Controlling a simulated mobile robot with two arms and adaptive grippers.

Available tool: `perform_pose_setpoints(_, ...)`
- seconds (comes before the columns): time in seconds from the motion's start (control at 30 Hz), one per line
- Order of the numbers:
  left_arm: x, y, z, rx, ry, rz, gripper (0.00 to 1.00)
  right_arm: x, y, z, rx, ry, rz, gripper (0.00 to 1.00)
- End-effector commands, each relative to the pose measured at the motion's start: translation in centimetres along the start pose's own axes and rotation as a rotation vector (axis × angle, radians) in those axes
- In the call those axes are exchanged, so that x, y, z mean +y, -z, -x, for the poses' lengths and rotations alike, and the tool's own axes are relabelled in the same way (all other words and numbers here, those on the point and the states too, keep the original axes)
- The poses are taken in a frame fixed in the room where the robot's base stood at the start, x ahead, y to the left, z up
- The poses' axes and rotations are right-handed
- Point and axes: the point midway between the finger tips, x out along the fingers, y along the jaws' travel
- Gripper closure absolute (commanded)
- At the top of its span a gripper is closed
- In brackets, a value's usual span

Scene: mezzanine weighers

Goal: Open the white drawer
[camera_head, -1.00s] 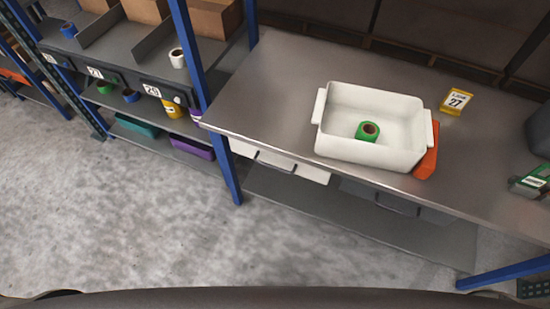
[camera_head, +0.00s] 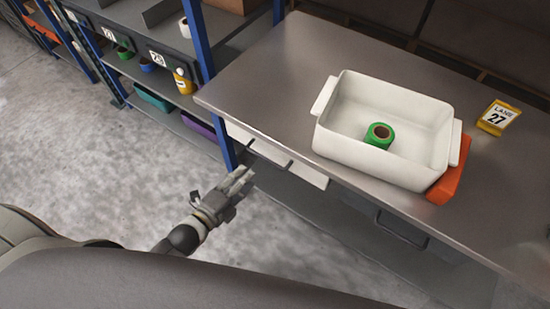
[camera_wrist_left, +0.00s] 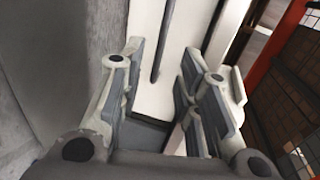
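The white drawer (camera_head: 305,174) is under the left part of the steel table, and its front looks shut. My left gripper (camera_head: 243,174) is in front of the drawer's left part, close to the handle. In the left wrist view, the left gripper (camera_wrist_left: 160,85) is open, with the white drawer front (camera_wrist_left: 180,55) ahead and the dark handle bar (camera_wrist_left: 160,42) lined up with the gap between the fingers. The handle is not gripped. My right gripper is not in view.
On the table (camera_head: 262,85) stand a white bin (camera_head: 335,143) holding a green roll (camera_head: 379,135), an orange item (camera_head: 452,180) and a yellow lane 27 sign (camera_head: 498,118). A grey drawer (camera_head: 365,208) is to the right. A blue post (camera_head: 228,152) rises close left of the white drawer.

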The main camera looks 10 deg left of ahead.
Motion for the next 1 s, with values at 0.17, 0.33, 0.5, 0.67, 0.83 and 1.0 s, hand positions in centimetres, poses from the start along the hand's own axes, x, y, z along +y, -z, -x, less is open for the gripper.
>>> perform_pose_setpoints(0.17, -0.4, 0.0, -1.5, 0.001, 0.009, -0.009, 0.69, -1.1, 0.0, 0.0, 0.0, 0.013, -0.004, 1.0)
perform_pose_setpoints(0.33, -0.4, 0.0, -4.5, 0.001, 0.008, -0.009, 0.69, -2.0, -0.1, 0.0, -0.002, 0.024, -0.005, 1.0)
perform_pose_setpoints(0.5, -0.4, 0.0, -7.5, 0.001, 0.008, -0.008, 0.69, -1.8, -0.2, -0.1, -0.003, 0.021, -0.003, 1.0)
perform_pose_setpoints(0.67, -0.3, 0.0, -9.6, 0.001, 0.007, -0.006, 0.69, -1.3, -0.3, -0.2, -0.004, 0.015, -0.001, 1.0)
perform_pose_setpoints(0.83, -0.3, 0.0, -10.6, 0.001, 0.005, -0.007, 0.69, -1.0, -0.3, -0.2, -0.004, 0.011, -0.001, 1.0)
perform_pose_setpoints(1.0, -0.2, 0.0, -10.8, 0.001, 0.004, -0.007, 0.69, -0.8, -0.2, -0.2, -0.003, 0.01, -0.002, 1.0)
